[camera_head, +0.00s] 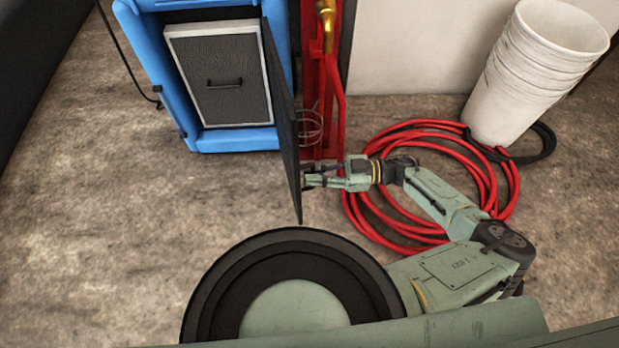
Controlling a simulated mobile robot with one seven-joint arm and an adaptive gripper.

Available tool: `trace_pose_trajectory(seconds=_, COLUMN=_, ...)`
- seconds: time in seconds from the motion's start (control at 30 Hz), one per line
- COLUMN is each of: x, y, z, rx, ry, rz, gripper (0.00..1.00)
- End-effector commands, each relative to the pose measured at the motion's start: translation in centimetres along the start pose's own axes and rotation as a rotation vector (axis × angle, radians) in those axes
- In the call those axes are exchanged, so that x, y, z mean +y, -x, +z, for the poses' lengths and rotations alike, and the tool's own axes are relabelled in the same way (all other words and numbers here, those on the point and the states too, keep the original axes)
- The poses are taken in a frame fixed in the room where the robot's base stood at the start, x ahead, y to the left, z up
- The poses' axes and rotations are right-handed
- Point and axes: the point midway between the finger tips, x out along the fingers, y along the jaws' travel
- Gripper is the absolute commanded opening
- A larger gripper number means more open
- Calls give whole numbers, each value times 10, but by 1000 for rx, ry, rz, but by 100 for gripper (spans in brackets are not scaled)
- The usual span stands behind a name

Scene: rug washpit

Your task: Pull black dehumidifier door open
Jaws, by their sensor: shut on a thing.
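The blue dehumidifier (235,141) stands on the floor at the upper left. Its black door (284,120) is swung wide open on the right side and is seen nearly edge-on. Inside the opening is a grey filter panel (226,72) with a pale frame and a small dark handle. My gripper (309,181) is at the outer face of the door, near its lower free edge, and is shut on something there. The door's handle is too small and hidden to make out, so the exact grip on it cannot be seen.
A red hose (436,128) lies coiled on the floor around and behind my arm. A red stand (320,110) with a brass fitting is right behind the door. Stacked white buckets (535,70) stand at the upper right. The floor at the left is clear.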

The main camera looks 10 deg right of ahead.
Motion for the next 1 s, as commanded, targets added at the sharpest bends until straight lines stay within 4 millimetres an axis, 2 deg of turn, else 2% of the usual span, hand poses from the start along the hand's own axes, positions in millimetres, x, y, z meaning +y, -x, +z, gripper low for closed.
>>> trace_pose_trajectory(seconds=0.03, x=8, y=3, z=3, rx=-4, ry=4, rz=6, gripper=0)
trace_pose_trajectory(seconds=0.1, x=9, y=7, z=2, rx=-4, ry=4, rz=-7, gripper=0)
trace_pose_trajectory(seconds=0.4, x=12, y=17, z=-1, rx=-2, ry=4, rz=-45, gripper=0)
trace_pose_trajectory(seconds=0.83, x=13, y=21, z=-2, rx=-6, ry=4, rz=-44, gripper=0)
trace_pose_trajectory(seconds=0.87, x=13, y=21, z=-2, rx=-6, ry=4, rz=-44, gripper=11)
trace_pose_trajectory(seconds=1.0, x=12, y=21, z=-2, rx=-6, ry=4, rz=-48, gripper=18)
